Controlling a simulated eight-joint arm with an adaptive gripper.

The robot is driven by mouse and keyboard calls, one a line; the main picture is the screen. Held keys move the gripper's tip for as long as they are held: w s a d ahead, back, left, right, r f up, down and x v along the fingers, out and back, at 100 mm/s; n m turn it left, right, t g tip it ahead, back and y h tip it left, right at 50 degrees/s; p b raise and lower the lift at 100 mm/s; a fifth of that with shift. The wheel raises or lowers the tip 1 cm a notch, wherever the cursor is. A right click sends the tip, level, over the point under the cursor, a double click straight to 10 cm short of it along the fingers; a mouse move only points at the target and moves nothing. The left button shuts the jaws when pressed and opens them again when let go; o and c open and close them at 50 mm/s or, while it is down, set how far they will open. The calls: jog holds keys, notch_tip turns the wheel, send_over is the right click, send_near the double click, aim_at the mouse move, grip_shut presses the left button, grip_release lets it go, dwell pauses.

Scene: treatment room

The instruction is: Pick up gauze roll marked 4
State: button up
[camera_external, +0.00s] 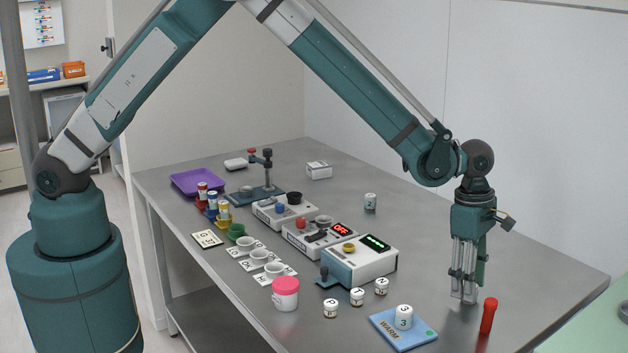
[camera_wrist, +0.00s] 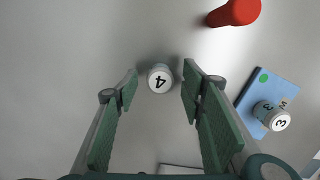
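The gauze roll marked 4 (camera_wrist: 160,78) is a small white cylinder seen from above in the wrist view. It stands between the far ends of my gripper's two green fingers, with a gap on each side. My gripper (camera_external: 464,295) is open and points straight down, low over the right part of the table. In the external view I cannot make out the roll marked 4 apart from the fingers. Another roll, marked 3 (camera_external: 403,317), stands on the blue WARM pad (camera_external: 418,340); it also shows in the wrist view (camera_wrist: 272,116).
A red cylinder (camera_external: 488,316) stands close to my gripper on the right. Several small white jars (camera_external: 357,297), a pink-lidded tub (camera_external: 285,294) and control boxes (camera_external: 362,264) stand to the left. A small can (camera_external: 370,202) stands farther back. The table behind my gripper is clear.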

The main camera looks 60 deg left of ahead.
jog(key=shift+d+f, duration=0.1)
jog(key=shift+f, duration=0.65)
jog(key=c, duration=0.8)
